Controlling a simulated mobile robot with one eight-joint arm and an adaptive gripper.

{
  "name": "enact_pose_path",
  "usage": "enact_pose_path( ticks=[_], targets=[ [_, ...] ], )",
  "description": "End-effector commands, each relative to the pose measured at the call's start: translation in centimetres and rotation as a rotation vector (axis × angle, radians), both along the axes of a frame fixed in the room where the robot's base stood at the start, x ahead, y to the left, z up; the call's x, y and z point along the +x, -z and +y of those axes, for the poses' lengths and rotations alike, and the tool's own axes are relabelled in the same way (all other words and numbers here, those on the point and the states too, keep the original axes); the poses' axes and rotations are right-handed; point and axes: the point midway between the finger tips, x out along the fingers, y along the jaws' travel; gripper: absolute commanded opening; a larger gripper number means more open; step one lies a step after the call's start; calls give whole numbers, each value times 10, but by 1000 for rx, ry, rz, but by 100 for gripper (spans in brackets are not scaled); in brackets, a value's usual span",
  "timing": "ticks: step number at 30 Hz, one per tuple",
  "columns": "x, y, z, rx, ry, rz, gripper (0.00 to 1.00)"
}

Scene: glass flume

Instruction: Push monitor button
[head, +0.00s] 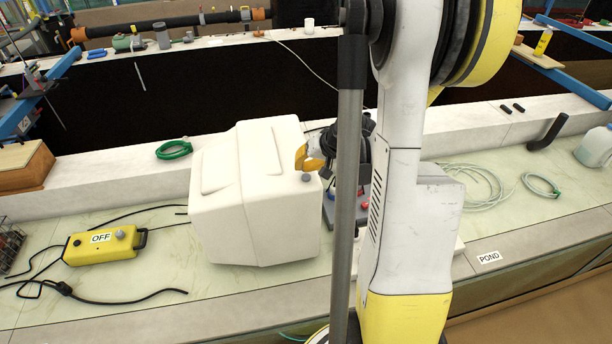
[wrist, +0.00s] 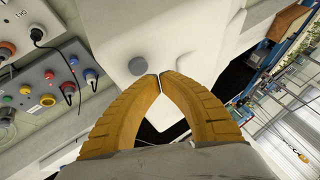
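The white monitor (head: 250,190) stands on the pale bench left of my arm, with its rounded housing toward the head camera. A grey round button (head: 306,177) is on its edge near my gripper. In the wrist view, the button (wrist: 138,66) is on the white monitor surface (wrist: 115,25), just left of and above my fingertips. My gripper (head: 309,160) has yellow-orange fingers. In the wrist view, the fingertips (wrist: 160,76) meet with nothing between them. They appear close beside the button; contact cannot be told. The monitor's screen is not visible.
A panel with coloured buttons and plugged cables (wrist: 45,88) lies left in the wrist view. A yellow box marked OFF (head: 105,245) with black cables sits left of the monitor. A green hose coil (head: 174,149) lies behind. My arm hides part of the bench.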

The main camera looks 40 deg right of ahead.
Motion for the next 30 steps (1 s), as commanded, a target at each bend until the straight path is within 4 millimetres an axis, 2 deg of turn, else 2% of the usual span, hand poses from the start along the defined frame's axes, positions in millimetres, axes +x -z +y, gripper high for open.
enact_pose_path(
  ticks=[8,17,30],
  targets=[
    [0,0,0,0,0,0,0],
    [0,10,0,0,0,0,0],
    [0,10,0,0,0,0,0]
  ],
)
